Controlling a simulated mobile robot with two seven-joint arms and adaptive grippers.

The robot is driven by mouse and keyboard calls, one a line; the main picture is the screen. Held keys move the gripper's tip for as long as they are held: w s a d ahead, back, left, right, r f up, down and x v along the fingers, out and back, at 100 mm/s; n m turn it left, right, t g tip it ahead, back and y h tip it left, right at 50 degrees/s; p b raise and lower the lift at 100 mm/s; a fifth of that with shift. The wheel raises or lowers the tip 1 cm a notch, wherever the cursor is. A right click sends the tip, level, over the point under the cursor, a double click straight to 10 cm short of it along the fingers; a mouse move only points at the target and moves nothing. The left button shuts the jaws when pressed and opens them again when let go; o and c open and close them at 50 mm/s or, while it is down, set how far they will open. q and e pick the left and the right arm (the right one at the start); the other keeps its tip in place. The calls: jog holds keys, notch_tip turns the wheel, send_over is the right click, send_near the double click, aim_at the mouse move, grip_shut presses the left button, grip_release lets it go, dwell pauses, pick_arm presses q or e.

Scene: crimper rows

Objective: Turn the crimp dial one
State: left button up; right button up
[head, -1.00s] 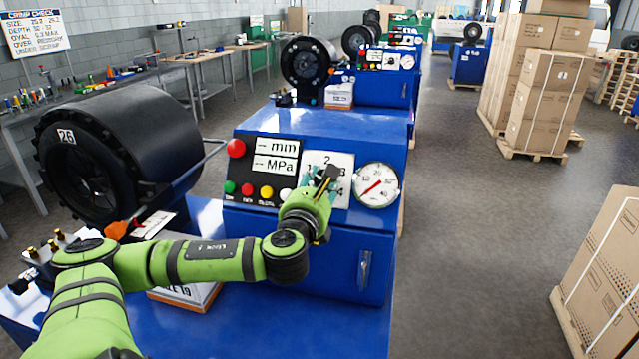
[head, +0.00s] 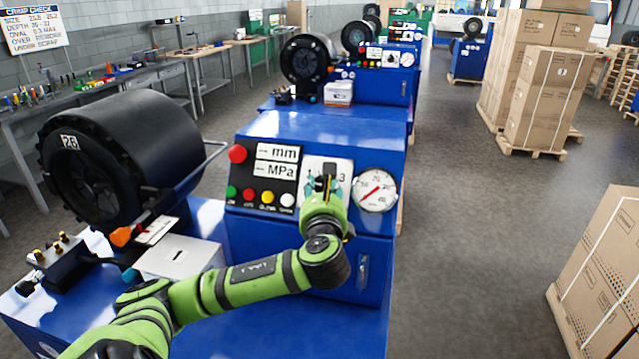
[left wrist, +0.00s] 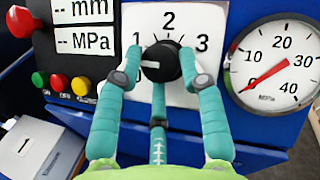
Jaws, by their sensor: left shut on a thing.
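The crimp dial (left wrist: 161,62) is a round black knob on a white plate (left wrist: 189,92) marked 1, 2 and 3 in the left wrist view. A white mark on the knob points left, a little below the 1. My left gripper (left wrist: 158,74) has its teal fingers shut on the knob, one on each side and one below. In the head view my left gripper (head: 326,187) is at the dial plate (head: 310,164) and hides the knob and part of the numbers. My right gripper is not in view.
The plate is on a blue machine (head: 330,128). Colored buttons (head: 249,195) and mm and MPa displays (head: 277,160) are left of it. A pressure gauge (head: 374,190) is close on the right. A white-topped box (head: 178,257) lies behind my left forearm.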

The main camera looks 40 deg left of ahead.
pick_arm(q)
jog(key=n+g+p, duration=0.1)
jog(key=n, duration=0.1)
jog(key=r+n+g+p, duration=0.1)
jog(key=n+y+p, duration=0.1)
jog(key=n+p, duration=0.1)
jog(key=shift+w+r+n+g, duration=0.25)
jog(key=shift+r+n+g, duration=0.05)
jog(key=shift+r+g, duration=0.1)
jog(key=shift+w+f+n+g+p, duration=0.1)
jog(key=shift+n+g+p, duration=0.85)
jog(key=shift+n, duration=0.45)
jog(key=o, duration=1.1)
jog(key=shift+c, duration=0.2)
jog(key=shift+f, duration=0.15)
jog(key=shift+d+f, duration=0.15)
jog(key=shift+f, duration=0.05)
jog(key=shift+d, duration=0.2)
jog(key=v, duration=1.1)
jog(key=shift+s+d+r, duration=0.15)
jog(key=shift+s+r, duration=0.05)
jog(key=shift+s, duration=0.1)
